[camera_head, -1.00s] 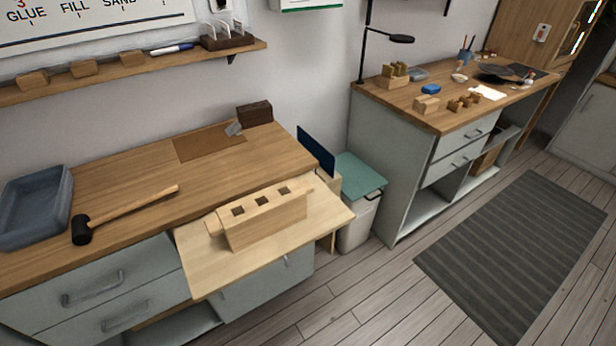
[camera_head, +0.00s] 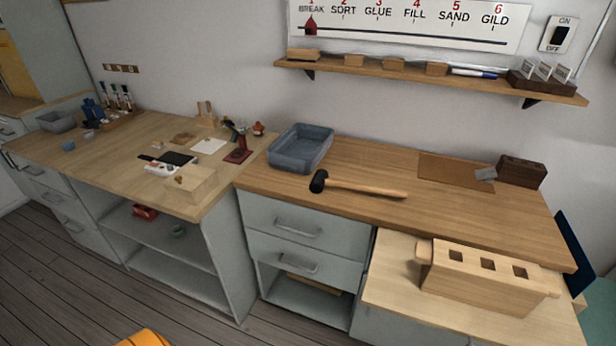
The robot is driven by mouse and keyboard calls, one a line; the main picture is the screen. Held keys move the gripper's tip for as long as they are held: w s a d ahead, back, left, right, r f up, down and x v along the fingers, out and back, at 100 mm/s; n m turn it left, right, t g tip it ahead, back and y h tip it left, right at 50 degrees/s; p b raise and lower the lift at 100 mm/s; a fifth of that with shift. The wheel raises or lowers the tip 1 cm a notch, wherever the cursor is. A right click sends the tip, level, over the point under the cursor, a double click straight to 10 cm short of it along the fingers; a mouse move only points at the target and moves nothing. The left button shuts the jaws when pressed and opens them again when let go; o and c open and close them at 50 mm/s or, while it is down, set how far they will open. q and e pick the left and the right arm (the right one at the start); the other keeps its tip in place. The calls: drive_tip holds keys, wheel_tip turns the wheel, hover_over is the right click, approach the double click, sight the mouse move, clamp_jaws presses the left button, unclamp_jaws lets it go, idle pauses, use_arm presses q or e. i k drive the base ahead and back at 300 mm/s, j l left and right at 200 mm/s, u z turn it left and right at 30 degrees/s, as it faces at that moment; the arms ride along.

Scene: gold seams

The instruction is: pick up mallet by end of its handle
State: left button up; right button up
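The mallet (camera_head: 352,187) lies on the wooden workbench top, near its front edge. Its black head (camera_head: 319,181) is at the left and its light wooden handle (camera_head: 370,189) points right, with the handle's end (camera_head: 403,194) resting over the bench surface. Nothing touches the mallet. Neither of my grippers shows in the head view.
A grey-blue tray (camera_head: 301,148) stands left of the mallet. A slotted wooden block (camera_head: 480,278) sits on a lower pull-out board (camera_head: 385,280) at right. A brown mat (camera_head: 455,172) and a dark block (camera_head: 521,171) lie behind. The bench top around the handle is clear.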

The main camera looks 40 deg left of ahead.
sight(320, 180)
drive_tip(key=u, duration=0.95)
drive_tip(key=i+j+z, duration=0.2)
drive_tip(key=z, duration=0.15)
drive_tip(key=i+j+z, duration=0.15)
drive_tip(key=j+z, duration=0.25)
drive_tip(key=i+j+z, duration=0.1)
drive_tip(key=j+z, duration=0.65)
drive_tip(key=i+l, duration=0.05)
drive_tip(key=l, duration=0.05)
